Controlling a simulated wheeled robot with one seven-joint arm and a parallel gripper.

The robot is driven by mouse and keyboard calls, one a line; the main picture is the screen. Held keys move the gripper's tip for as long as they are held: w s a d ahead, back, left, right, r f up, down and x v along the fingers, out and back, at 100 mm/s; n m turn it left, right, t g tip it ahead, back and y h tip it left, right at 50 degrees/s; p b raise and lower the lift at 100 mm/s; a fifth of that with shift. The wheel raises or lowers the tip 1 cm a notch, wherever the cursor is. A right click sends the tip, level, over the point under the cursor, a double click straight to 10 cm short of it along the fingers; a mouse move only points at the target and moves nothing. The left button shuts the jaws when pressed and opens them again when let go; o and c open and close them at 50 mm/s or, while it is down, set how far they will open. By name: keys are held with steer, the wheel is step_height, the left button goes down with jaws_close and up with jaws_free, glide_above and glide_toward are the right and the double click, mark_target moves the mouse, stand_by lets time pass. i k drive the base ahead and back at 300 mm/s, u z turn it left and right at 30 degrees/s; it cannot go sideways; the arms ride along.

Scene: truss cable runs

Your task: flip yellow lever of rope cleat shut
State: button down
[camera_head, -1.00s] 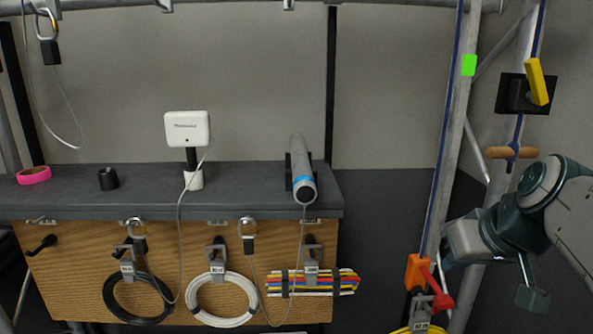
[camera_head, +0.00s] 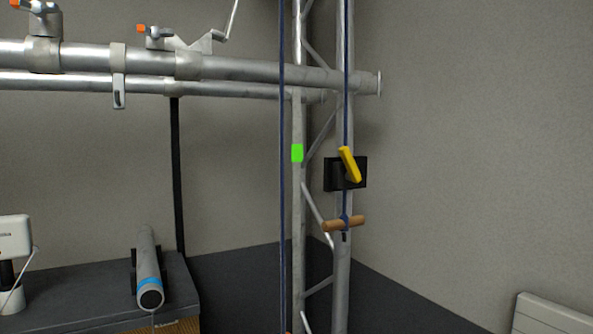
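The rope cleat (camera_head: 331,174) is a black block on the right upright of the truss. Its yellow lever (camera_head: 350,164) is tilted, its top end leaning up and left and its lower end down and right. A dark blue rope (camera_head: 346,90) comes down from above to the cleat. Below the cleat, the rope ends at a wooden toggle handle (camera_head: 344,224) that lies nearly level. My gripper is not in view. I cannot tell from the picture whether the lever grips the rope.
Another blue rope (camera_head: 282,150) runs down the left truss upright (camera_head: 299,210), which carries a green tape mark (camera_head: 297,153). A horizontal pipe (camera_head: 240,70) crosses above. A dark bench (camera_head: 195,300) with a grey microphone-like tube (camera_head: 148,270) stands lower left. A white box (camera_head: 550,315) is at lower right.

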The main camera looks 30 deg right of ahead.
mark_target(353, 173)
steer(key=u, duration=1)
steer(key=k, duration=0.85)
steer(key=z, duration=1.1)
steer(key=i, duration=0.5)
steer(key=z, duration=0.05)
